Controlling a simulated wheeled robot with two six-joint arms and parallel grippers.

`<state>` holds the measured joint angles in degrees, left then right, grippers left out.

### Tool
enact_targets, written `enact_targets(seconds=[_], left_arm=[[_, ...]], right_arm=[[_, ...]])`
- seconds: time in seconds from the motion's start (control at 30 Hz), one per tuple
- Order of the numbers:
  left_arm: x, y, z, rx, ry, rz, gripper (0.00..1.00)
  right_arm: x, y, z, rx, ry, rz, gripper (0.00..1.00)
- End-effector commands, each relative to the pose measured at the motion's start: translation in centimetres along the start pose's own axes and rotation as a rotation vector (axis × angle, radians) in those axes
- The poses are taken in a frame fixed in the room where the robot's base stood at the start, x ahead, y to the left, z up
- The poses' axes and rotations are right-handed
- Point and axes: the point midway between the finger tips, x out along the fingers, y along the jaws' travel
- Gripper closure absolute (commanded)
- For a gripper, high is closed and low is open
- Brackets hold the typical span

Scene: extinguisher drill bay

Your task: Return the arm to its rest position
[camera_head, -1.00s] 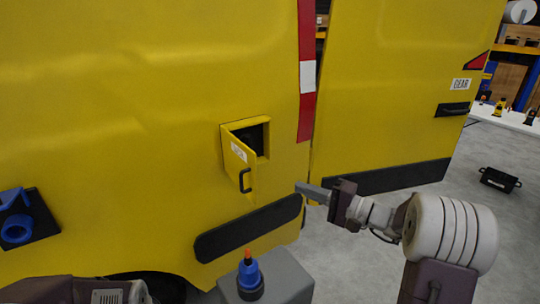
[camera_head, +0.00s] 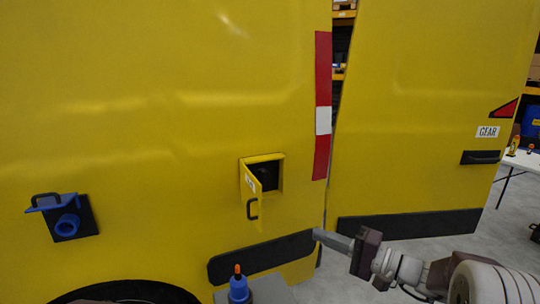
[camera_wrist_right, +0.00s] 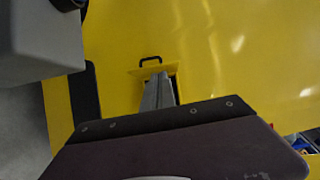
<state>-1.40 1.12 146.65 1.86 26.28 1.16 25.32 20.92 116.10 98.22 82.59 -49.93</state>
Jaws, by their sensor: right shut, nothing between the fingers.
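My right gripper (camera_head: 332,240) is at the lower right of the head view, its fingers together and empty, pointing left toward the yellow vehicle (camera_head: 150,130). It is apart from the small open hatch door (camera_head: 251,192), which hangs ajar with a black handle and shows a dark recess (camera_head: 268,175). In the right wrist view the shut fingers (camera_wrist_right: 158,92) extend toward the hatch and its handle (camera_wrist_right: 150,61). My left gripper is not clearly visible.
A blue fitting with a raised flap (camera_head: 67,226) is on the vehicle's left side. A blue bottle-like object with an orange tip (camera_head: 238,285) stands on a grey block at the bottom. The GEAR door (camera_head: 420,150) stands to the right, with a white table (camera_head: 522,160) beyond.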

Motion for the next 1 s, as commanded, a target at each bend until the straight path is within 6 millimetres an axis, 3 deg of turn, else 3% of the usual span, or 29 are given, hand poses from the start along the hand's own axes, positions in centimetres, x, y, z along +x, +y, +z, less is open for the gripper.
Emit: enact_targets(seconds=[0.03,0.13,0.23,0.33,0.43,0.5,0.57,0.6,0.7,0.8,0.87,1.0], left_arm=[[-0.9,0.0,-0.1,0.000,0.000,0.000,0.37],[-2.0,0.0,-0.2,0.000,0.000,0.000,0.37],[-3.2,0.1,-0.3,0.000,0.000,0.000,0.37],[-4.6,0.1,-0.5,0.000,0.000,0.000,0.37],[-6.4,0.1,-0.7,0.000,0.000,0.000,0.37],[-7.7,0.2,-0.8,0.000,0.000,0.000,0.37],[-8.2,0.2,-0.8,0.000,0.000,0.000,0.37],[-8.3,0.2,-0.9,0.000,0.000,0.000,0.37],[-7.9,0.2,-0.8,0.000,0.000,0.000,0.37],[-7.8,0.2,-0.8,0.000,0.000,0.000,0.37],[-7.8,0.2,-0.8,0.000,0.000,0.000,0.37],[-7.8,0.2,-0.8,0.000,0.000,0.000,0.37]], right_arm=[[0.8,-1.1,1.4,-0.006,-0.038,0.008,1.00],[2.1,-1.5,5.0,-0.020,-0.135,0.054,1.00],[2.9,-0.8,9.4,-0.032,-0.254,0.152,1.00],[2.5,1.0,14.7,-0.039,-0.395,0.312,1.00],[-0.5,4.5,20.4,-0.071,-0.559,0.580,1.00],[-5.0,7.9,23.2,-0.139,-0.656,0.836,1.00],[-9.2,10.7,23.5,-0.229,-0.694,1.044,1.00],[-11.6,12.3,22.8,-0.294,-0.695,1.160,1.00],[-15.8,15.1,19.8,-0.437,-0.637,1.357,1.00],[-17.1,16.1,17.0,-0.531,-0.552,1.445,1.00],[-16.8,16.1,15.5,-0.550,-0.480,1.456,1.00],[-16.5,16.1,15.3,-0.516,-0.429,1.458,1.00]])
